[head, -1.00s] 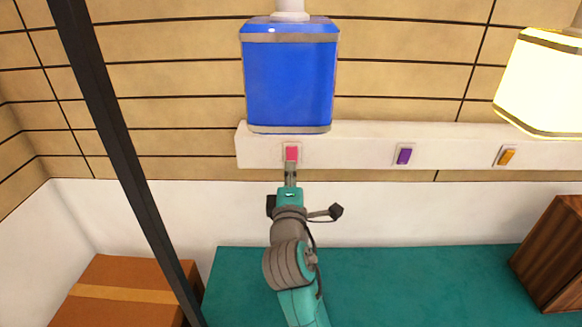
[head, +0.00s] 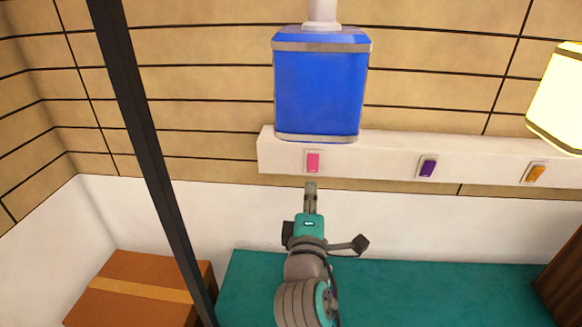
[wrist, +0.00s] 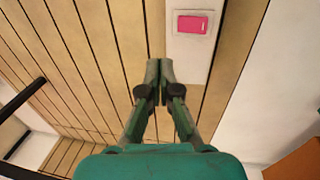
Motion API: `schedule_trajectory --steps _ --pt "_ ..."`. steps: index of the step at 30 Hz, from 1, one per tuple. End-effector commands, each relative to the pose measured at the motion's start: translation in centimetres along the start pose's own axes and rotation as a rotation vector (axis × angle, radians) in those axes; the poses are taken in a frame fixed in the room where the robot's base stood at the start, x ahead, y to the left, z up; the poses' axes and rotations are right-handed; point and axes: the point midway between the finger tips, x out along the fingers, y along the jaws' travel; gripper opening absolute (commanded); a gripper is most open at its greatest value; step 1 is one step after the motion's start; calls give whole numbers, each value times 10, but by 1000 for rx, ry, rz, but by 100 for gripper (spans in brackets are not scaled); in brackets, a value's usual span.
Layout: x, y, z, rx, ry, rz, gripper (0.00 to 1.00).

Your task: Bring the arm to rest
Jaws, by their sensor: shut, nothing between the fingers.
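My gripper (head: 310,186) is shut and empty, pointing up toward the wall just below the pink switch (head: 313,161). A small gap shows between the fingertips and the switch in the head view. In the wrist view my gripper (wrist: 159,64) has its fingers together, with the pink switch (wrist: 193,23) ahead and to the right of the tips. My arm reaches up from the bottom of the head view.
A white rail (head: 380,155) on the wall carries a purple switch (head: 427,167) and an orange switch (head: 535,173). A blue lamp (head: 320,95) hangs above; a glowing pale lamp (head: 562,100) hangs right. Below are a teal surface (head: 430,290) and a cardboard box (head: 135,290).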

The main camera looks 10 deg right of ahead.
Motion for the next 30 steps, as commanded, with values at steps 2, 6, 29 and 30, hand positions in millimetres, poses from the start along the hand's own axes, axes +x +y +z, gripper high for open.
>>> schedule_trajectory --steps 2,6,29,30 --pt "-1 -3 0 2 3 -3 0" --pt "-12 -24 4 28 29 -23 0" --pt "-202 -196 68 577 218 -331 0" --pt "-214 -200 72 614 217 -350 0"
